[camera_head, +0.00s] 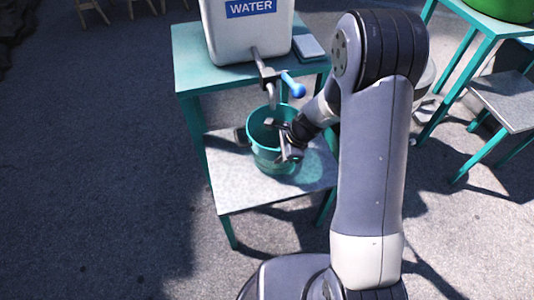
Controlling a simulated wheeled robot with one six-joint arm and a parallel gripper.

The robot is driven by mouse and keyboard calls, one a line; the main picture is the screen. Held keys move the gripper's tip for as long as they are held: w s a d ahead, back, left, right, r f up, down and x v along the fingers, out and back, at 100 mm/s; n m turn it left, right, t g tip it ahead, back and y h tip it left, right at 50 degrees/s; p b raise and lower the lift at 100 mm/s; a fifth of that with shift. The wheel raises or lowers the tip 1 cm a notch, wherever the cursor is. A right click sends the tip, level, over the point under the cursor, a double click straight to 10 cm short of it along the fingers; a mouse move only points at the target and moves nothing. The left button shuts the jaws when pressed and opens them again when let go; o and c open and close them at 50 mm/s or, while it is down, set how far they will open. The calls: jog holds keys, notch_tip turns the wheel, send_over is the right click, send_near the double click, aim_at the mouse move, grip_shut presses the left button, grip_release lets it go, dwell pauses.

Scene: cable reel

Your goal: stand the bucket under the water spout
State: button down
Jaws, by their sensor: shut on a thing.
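The green bucket (268,158) is upright on or just above the grey lower shelf (235,185) of a teal stand; I cannot tell whether its base touches. The water spout (271,92), with a blue handle, sticks out from the white tank marked WATER (225,38) on the upper top. The spout's end is above the bucket's open mouth in the picture. My gripper (283,140) is shut on the bucket at its near right rim. Part of the bucket's right side is hidden behind the gripper.
The teal upper table (200,75) overhangs the back of the shelf. A grey stool (505,100) and a teal table with a green tub (505,8) stand at the right.

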jog(key=shift+w+a, duration=0.1)
jog(key=shift+a, duration=0.35)
jog(key=shift+w+a+f+b, duration=0.1)
jog(key=shift+a+f+b, duration=0.2)
jog(key=shift+a, duration=0.45)
jog(key=shift+d, duration=0.45)
jog(key=shift+a, duration=0.15)
jog(key=c, duration=1.6)
grip_release()
jog(key=p+v, duration=0.1)
jog(key=v, duration=0.6)
jog(key=shift+r+p, duration=0.3)
jog(key=shift+p, duration=0.1)
